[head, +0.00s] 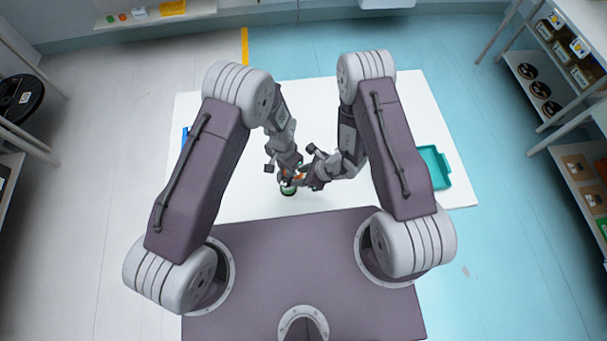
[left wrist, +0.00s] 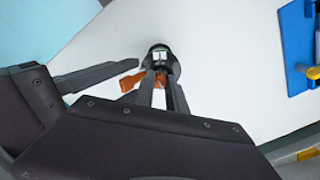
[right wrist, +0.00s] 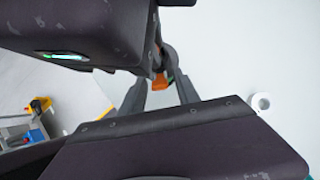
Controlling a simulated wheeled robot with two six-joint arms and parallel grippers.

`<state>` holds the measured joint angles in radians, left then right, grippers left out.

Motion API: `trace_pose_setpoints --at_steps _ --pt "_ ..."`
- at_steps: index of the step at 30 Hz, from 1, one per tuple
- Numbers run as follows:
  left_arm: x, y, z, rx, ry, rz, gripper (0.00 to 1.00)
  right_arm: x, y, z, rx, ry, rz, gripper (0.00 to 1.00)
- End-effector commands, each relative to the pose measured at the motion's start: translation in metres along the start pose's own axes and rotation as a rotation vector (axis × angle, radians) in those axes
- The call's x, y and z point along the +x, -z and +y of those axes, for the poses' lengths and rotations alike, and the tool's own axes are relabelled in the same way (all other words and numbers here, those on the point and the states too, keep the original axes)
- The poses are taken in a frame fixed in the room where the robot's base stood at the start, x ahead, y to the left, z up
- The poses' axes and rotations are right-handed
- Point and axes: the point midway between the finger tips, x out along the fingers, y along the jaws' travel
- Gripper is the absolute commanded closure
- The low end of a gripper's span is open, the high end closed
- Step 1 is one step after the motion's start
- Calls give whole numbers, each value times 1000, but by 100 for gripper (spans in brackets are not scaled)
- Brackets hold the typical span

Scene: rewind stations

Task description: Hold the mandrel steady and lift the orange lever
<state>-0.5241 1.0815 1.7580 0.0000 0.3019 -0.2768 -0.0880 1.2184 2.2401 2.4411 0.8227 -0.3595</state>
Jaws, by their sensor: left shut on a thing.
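The mandrel (left wrist: 160,58) shows in the left wrist view as a dark round head with a small pale mark. My left gripper (left wrist: 162,84) is shut on it, with a finger on each side. The orange lever (left wrist: 131,82) sticks out to the left of the mandrel in that view. In the right wrist view the orange lever (right wrist: 160,87) lies between the fingers of my right gripper (right wrist: 160,80), which look spread apart; contact cannot be told. In the head view the two grippers meet near the table's middle and mostly hide the mandrel, with a green ring (head: 288,191) just below.
A teal tray (head: 444,168) lies at the table's right edge. A blue rack (left wrist: 296,50) stands at the table's other side. A white ring (right wrist: 260,104) lies on the table near my right gripper. Much of the white table (head: 240,205) is clear.

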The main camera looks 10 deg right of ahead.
Motion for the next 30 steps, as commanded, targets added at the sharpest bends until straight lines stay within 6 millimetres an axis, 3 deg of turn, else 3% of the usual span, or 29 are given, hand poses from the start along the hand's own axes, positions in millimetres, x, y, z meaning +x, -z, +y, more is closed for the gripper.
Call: trace_pose_setpoints --at_steps 9,15,26,30 --pt "0 0 0 0 0 1 100 -72 -1 -2 3 6 -2 62" --pt "0 0 0 0 0 1 100 -108 0 -1 1 2 0 62" --pt "0 0 0 0 0 0 100 -117 0 0 1 -1 1 62" --pt "0 0 0 0 0 0 100 -117 -6 3 -97 -16 -23 100"
